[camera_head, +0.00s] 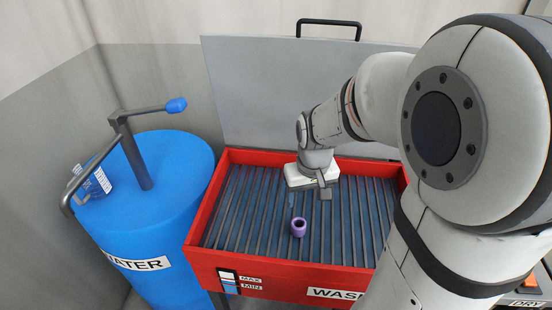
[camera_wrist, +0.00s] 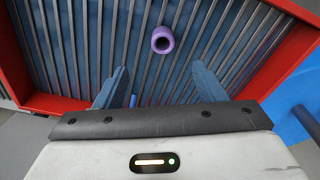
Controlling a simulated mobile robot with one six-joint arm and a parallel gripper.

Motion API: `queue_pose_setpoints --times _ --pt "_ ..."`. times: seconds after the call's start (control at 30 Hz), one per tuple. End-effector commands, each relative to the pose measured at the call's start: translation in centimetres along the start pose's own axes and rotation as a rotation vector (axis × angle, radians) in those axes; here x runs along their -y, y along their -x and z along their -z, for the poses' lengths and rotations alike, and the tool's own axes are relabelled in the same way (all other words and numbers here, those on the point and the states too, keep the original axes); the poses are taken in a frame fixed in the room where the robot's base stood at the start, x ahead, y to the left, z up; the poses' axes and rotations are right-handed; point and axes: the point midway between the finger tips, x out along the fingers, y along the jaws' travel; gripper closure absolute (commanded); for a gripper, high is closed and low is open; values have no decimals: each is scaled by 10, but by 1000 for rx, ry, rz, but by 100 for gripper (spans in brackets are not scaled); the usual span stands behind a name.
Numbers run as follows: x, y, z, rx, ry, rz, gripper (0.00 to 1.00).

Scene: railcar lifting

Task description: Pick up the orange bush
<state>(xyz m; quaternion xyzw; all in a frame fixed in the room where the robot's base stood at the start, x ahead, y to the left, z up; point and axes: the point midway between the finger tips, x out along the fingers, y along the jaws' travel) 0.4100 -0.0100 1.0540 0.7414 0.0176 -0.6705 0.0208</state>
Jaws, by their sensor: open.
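I see no orange bush on the slatted rack. A purple bush (camera_head: 298,227), a short hollow cylinder, stands on the slats of the red wash tub (camera_head: 255,276). It also shows in the wrist view (camera_wrist: 163,40), ahead of the fingertips. My gripper (camera_head: 325,192) is over the rack, behind the purple bush in the head view. In the wrist view its two blue-grey fingers (camera_wrist: 160,82) are apart with only slats between them, and a small blue piece low by the left finger that I cannot identify. A small orange patch (camera_head: 530,281) shows at the far lower right; its shape is unclear.
A blue water barrel (camera_head: 150,215) with a pump handle stands left of the tub. The tub's grey lid (camera_head: 260,90) is raised behind it. A "DRY" label (camera_head: 526,303) shows at the lower right, partly cut off. Much of the rack is bare.

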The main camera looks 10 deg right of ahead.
Motion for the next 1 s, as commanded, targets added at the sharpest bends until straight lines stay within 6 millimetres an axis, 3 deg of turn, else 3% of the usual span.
queue_pose_setpoints --times 0.1,0.3,0.77,1.0 --pt "-2 -36 16 49 11 4 36" --pt "-4 -74 30 91 23 7 36" --pt "-2 -118 29 104 27 9 36" --pt "4 -149 21 104 25 9 36"
